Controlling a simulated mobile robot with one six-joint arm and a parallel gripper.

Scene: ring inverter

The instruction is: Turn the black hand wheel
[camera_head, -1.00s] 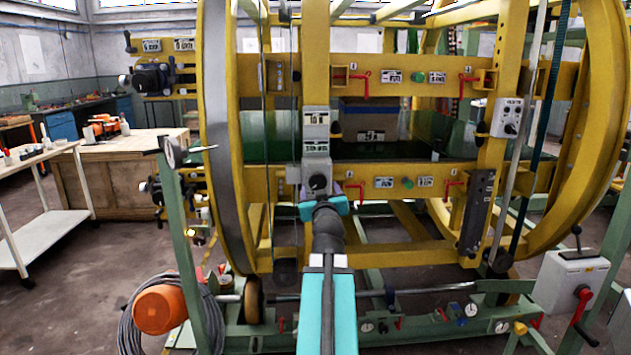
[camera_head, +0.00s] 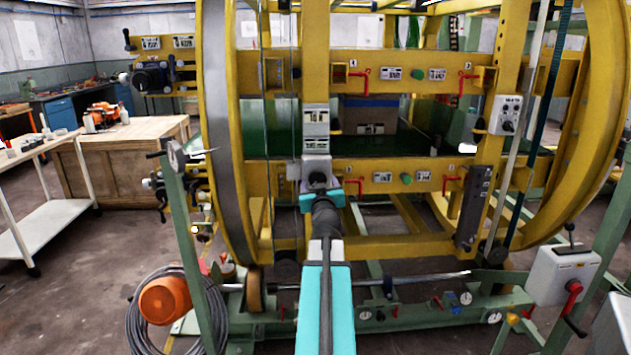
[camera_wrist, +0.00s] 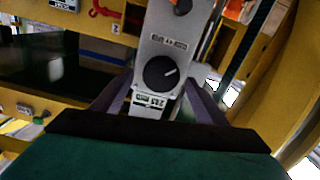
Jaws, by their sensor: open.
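A round black knob with a white pointer line (camera_wrist: 160,72) sits on the front of a narrow grey control box (camera_wrist: 168,45). It is the closest match to the black hand wheel in the wrist view. Whether the fingers touch the box I cannot tell.
A large yellow ring frame (camera_head: 225,150) surrounds the box, with yellow crossbars and red levers (camera_head: 360,80) nearby. A green post with a gauge (camera_head: 180,160) stands left. A grey box with a red handle (camera_head: 563,275) stands right. An orange drum (camera_head: 165,300) is lower left.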

